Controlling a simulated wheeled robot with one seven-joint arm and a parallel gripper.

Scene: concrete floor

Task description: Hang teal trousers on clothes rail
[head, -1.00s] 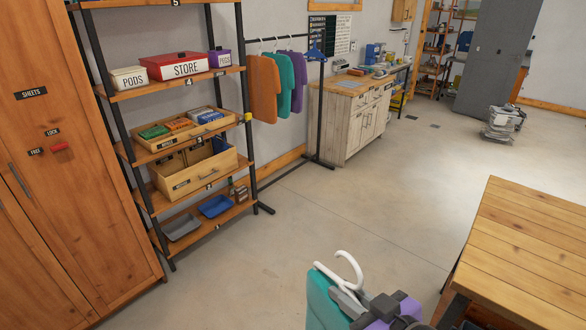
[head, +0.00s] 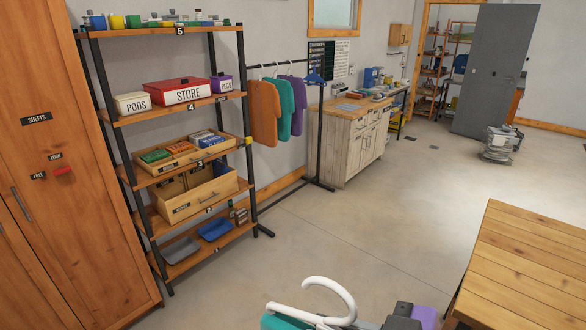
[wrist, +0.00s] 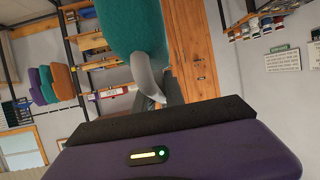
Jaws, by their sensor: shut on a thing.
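The teal trousers (head: 284,321) hang from a white hanger (head: 322,292) at the bottom of the head view, mostly cut off by the frame edge. My gripper (head: 372,325) is shut on the hanger. In the wrist view the teal cloth (wrist: 134,25) and the pale hanger (wrist: 147,77) show beyond my gripper (wrist: 162,103). The clothes rail (head: 285,63) stands across the room, well apart from my gripper.
A wooden table (head: 530,265) stands at the right. A shelf unit (head: 170,118) with bins and a tall wooden cabinet (head: 60,170) stand at the left. A workbench (head: 350,140) is right of the rail. The concrete floor between is clear.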

